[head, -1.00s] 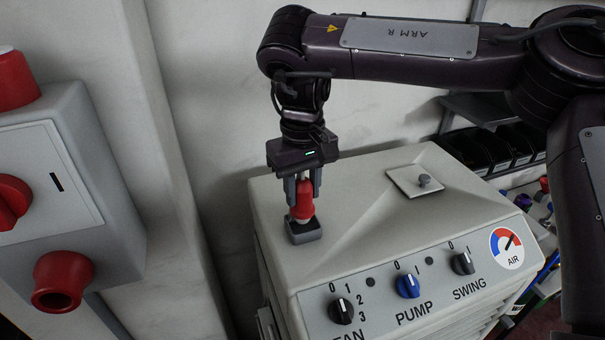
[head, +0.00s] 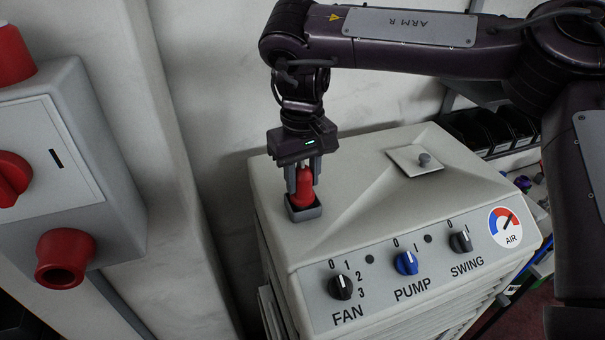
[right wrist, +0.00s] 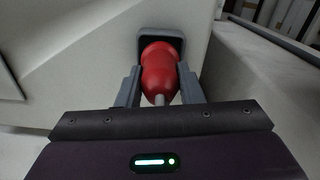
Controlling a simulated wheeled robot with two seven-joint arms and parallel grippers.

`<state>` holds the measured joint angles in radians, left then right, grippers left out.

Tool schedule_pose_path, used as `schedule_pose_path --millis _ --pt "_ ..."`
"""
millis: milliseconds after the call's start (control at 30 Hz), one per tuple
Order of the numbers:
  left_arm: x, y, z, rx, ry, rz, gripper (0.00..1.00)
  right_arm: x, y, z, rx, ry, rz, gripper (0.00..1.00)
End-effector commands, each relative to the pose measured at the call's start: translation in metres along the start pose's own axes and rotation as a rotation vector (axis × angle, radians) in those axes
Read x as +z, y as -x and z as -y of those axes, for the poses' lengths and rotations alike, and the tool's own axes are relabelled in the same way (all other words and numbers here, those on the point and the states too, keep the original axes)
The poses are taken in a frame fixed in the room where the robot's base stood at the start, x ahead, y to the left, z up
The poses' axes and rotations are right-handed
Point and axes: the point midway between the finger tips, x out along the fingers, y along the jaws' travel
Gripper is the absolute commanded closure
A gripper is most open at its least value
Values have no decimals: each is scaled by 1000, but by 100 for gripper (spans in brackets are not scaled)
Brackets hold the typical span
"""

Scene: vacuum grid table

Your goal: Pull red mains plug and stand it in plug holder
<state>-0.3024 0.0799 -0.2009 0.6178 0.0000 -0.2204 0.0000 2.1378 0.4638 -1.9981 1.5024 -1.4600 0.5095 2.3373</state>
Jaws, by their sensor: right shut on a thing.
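The red mains plug (head: 303,190) stands upright in the small grey plug holder (head: 304,212) on top of the pale cooler unit. Its lower end is hidden inside the holder. My right gripper (head: 304,178) is above it, pointing down, with its fingers shut on the plug's sides. In the right wrist view the red plug (right wrist: 159,72) sits between the two grey fingers (right wrist: 160,88), its far end in the dark holder (right wrist: 163,40). A red socket (head: 66,259) faces out, empty, under the grey switch box at the left. My left gripper is not in view.
The cooler unit (head: 400,220) has fan, pump and swing knobs and an air dial on its front panel. A small plate with a knob (head: 424,160) is on its top, right of the holder. Black bins (head: 490,130) stand behind at the right. The switch box (head: 50,160) is at the left.

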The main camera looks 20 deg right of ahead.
Motion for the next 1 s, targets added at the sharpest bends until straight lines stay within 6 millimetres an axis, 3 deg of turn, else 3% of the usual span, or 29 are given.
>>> schedule_pose_path --millis 300,333,500,800,1000 --pt "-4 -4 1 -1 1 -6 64 0 -7 0 0 0 0 95" --pt "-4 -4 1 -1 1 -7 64 0 -6 0 0 0 -1 64" --pt "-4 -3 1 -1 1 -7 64 0 -6 0 0 0 0 42" --pt "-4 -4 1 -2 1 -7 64 0 -5 0 1 0 0 41" --pt "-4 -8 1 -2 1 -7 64 -1 18 0 3 0 -6 41"
